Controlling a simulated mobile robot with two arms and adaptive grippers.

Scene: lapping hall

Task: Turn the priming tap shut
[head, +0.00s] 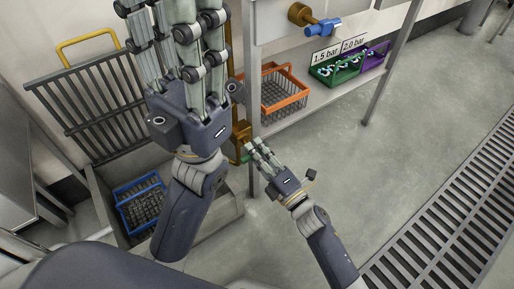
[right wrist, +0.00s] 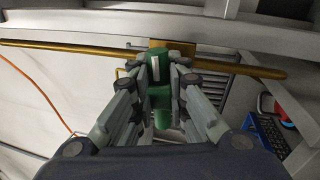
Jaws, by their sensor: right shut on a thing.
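The tap that my right gripper (head: 254,153) holds has a green handle (right wrist: 160,98) with a white stripe. It sits on a brass body (right wrist: 172,46) on a horizontal brass pipe in the right wrist view. My right gripper is shut on the handle, with a finger on each side. In the head view the fingers hide most of the handle, beside a brass fitting (head: 241,133) near the bench leg. In the right wrist view the handle points from the pipe toward my palm. My left gripper (head: 176,22) is raised in the foreground; its fingertips are cut off at the top.
A blue-handled tap (head: 322,27) is higher up. An orange basket (head: 284,91) and the green (head: 328,69) and purple (head: 374,54) bins are on a shelf. A blue basket (head: 139,200) sits in a grey trough at left. The floor at right is clear up to a drain grate (head: 440,225).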

